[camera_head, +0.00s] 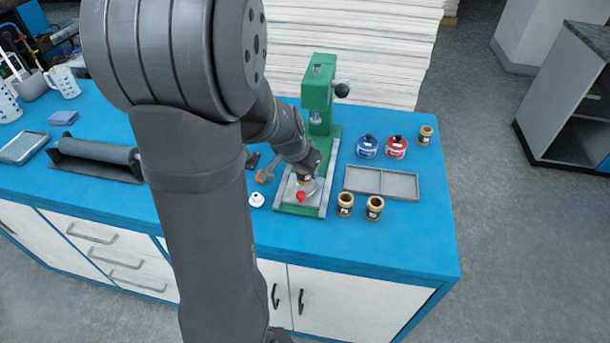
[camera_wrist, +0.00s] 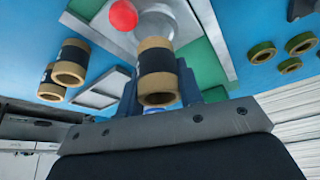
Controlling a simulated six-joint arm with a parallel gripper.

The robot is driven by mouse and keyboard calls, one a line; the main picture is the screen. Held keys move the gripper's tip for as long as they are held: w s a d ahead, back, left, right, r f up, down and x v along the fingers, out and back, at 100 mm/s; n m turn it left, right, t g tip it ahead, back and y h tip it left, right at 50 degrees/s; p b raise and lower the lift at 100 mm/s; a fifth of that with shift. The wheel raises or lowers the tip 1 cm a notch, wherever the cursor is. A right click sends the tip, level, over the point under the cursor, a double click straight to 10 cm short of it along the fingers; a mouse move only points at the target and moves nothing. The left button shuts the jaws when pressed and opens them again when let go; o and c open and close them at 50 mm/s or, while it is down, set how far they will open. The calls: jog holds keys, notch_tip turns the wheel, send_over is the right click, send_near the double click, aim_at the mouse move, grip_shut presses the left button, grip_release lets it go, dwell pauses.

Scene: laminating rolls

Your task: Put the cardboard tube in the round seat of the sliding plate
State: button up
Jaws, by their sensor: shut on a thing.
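A brown cardboard tube with a black band (camera_wrist: 157,65) is held between the jaws of my gripper (camera_wrist: 158,82). In the head view my gripper (camera_head: 306,170) is low over the sliding plate (camera_head: 310,211) of the green press (camera_head: 318,92), and the tube is mostly hidden there. The plate has a red knob (camera_head: 301,196) at its near end. In the wrist view the round seat (camera_wrist: 155,24) shows by the tube's far end, next to the red knob (camera_wrist: 123,15). I cannot tell whether the tube touches the seat.
Two more banded tubes (camera_head: 345,204) (camera_head: 374,207) stand right of the press, near a grey divided tray (camera_head: 396,186). Blue (camera_head: 367,147) and red (camera_head: 396,147) containers and another tube (camera_head: 425,136) stand behind. A small white item (camera_head: 256,199) lies left of the plate.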

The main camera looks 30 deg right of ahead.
aim_at(306, 178)
jog(key=shift+f, duration=1.5)
jog(key=o, duration=0.9)
jog(key=shift+f, duration=0.15)
jog(key=shift+o, duration=0.3)
jog(key=v, duration=1.2)
jog(key=shift+r, duration=0.2)
jog(key=x, duration=1.2)
jog(key=shift+f, duration=0.3)
jog(key=shift+d+r, duration=0.1)
jog(key=shift+r, duration=0.9)
